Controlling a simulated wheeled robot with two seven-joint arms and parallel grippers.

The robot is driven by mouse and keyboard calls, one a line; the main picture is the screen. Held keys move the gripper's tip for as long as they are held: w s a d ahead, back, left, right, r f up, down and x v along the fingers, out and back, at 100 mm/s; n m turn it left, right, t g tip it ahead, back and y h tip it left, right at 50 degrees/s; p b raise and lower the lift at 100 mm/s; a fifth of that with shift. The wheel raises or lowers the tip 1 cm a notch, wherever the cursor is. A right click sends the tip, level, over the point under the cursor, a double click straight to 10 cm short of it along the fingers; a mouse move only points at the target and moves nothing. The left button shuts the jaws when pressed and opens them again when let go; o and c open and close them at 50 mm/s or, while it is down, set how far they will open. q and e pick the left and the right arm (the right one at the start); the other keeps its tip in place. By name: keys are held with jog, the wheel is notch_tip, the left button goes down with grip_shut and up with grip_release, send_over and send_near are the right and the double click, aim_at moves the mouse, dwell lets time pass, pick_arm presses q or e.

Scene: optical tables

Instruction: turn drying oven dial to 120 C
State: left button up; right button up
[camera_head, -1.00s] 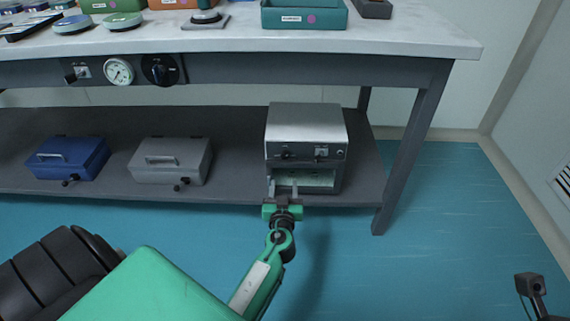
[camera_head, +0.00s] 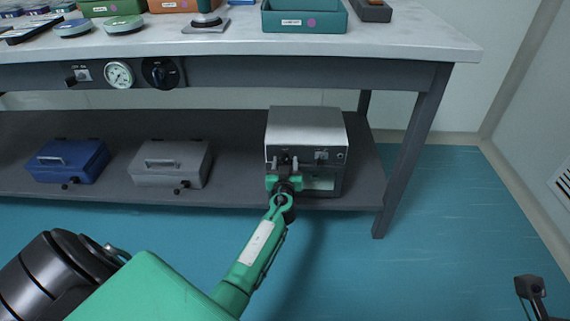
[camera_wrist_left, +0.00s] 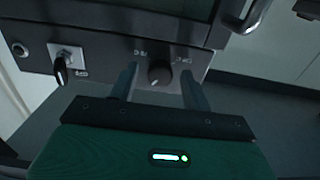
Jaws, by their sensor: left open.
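The drying oven (camera_head: 306,125) is a small grey metal box on the lower shelf, with a control strip above its window. Its dark round dial (camera_wrist_left: 159,73) shows in the left wrist view on that strip, with small marks too blurred to read. My left gripper (camera_head: 284,168) is open in front of the oven, and largely covers the dial in the head view. In the left wrist view its two fingers (camera_wrist_left: 160,88) stand on either side of the dial, with gaps showing. Whether the fingertips reach its depth is unclear.
A switch with a black lever (camera_wrist_left: 61,68) sits beside the dial. A grey box (camera_head: 170,163) and a blue box (camera_head: 68,160) stand left on the shelf (camera_head: 232,170). The white tabletop (camera_head: 370,40) overhangs above. A table leg (camera_head: 408,150) stands right of the oven.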

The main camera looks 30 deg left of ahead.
pick_arm(q)
jog(key=c, duration=1)
jog(key=shift+m, duration=0.3)
